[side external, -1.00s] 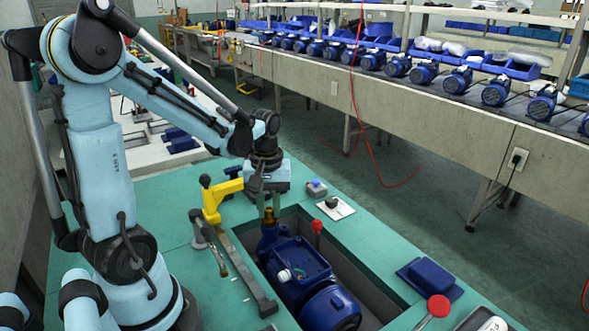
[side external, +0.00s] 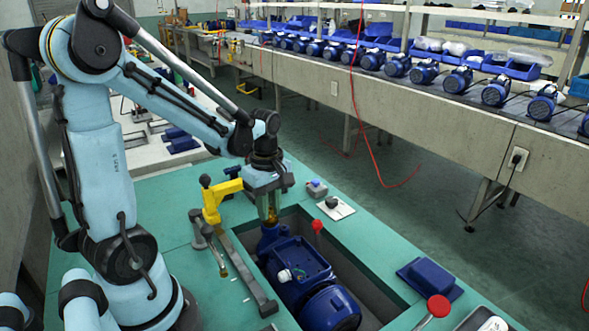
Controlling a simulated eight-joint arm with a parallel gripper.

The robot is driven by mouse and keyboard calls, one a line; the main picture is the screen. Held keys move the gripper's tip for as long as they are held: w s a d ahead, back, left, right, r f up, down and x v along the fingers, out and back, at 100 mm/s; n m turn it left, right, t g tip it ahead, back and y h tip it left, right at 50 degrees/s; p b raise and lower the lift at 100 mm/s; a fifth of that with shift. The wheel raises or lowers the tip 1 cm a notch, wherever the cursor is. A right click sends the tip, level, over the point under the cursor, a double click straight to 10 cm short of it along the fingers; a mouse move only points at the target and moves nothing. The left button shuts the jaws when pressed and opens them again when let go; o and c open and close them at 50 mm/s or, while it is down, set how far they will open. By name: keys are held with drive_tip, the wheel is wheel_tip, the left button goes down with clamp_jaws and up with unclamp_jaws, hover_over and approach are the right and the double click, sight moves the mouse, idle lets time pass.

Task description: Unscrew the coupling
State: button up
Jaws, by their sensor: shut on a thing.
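A yellow clamp (side external: 214,197) and a grey bar stand left of the pump. A red-knobbed lever (side external: 317,229) rises close to its right. A blue cover (side external: 430,278) and a red push button (side external: 438,306) lie at the right. Bench surface behind the recess is partly clear.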

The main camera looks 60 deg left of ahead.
drive_tip(key=n, duration=0.6)
drive_tip(key=shift+n, duration=0.3)
drive_tip(key=n, duration=0.6)
drive_tip(key=shift+n, duration=0.4)
drive_tip(key=o, duration=0.7)
drive_tip(key=shift+r, duration=0.2)
drive_tip(key=shift+r, duration=2.15)
